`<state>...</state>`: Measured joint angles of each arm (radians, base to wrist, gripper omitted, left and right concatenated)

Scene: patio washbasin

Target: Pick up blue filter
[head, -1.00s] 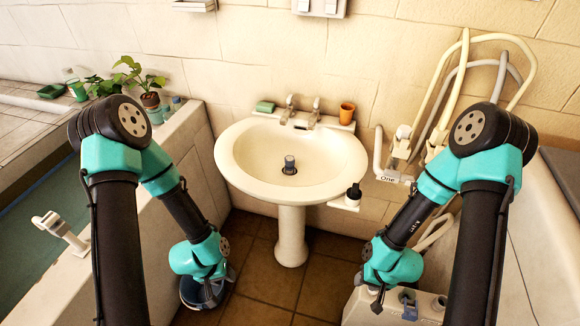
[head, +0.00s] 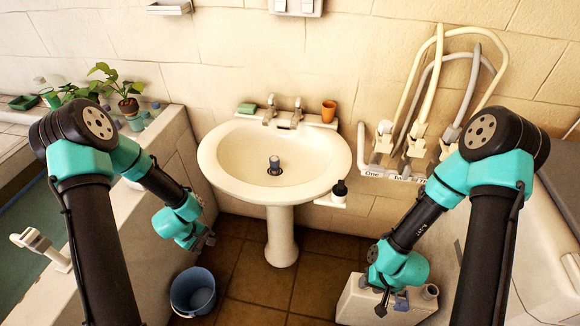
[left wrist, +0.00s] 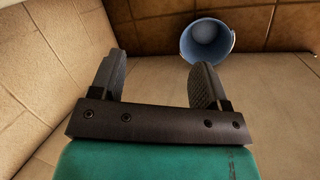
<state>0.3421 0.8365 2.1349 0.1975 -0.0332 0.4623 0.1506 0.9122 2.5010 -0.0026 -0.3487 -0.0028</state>
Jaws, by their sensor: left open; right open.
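A small blue-grey piece (head: 401,299) shows on the white box (head: 358,302) at the lower right in the head view. It may be the blue filter, but it is too small to be sure. My right gripper (head: 386,298) points down right beside it. It is open, and I cannot tell whether it touches the piece. My left gripper (head: 205,240) hangs left of the basin's pedestal, above and apart from the blue bucket (head: 193,291). In the left wrist view its two fingers (left wrist: 161,72) are spread with nothing between them.
The washbasin (head: 215,170) stands in the middle, with a dark upright cylinder (head: 274,166) at its drain. Hoses (head: 412,90) hang on the wall at the right. A low wall (head: 165,140) runs along the left. The tiled floor (head: 262,275) ahead is clear around the bucket.

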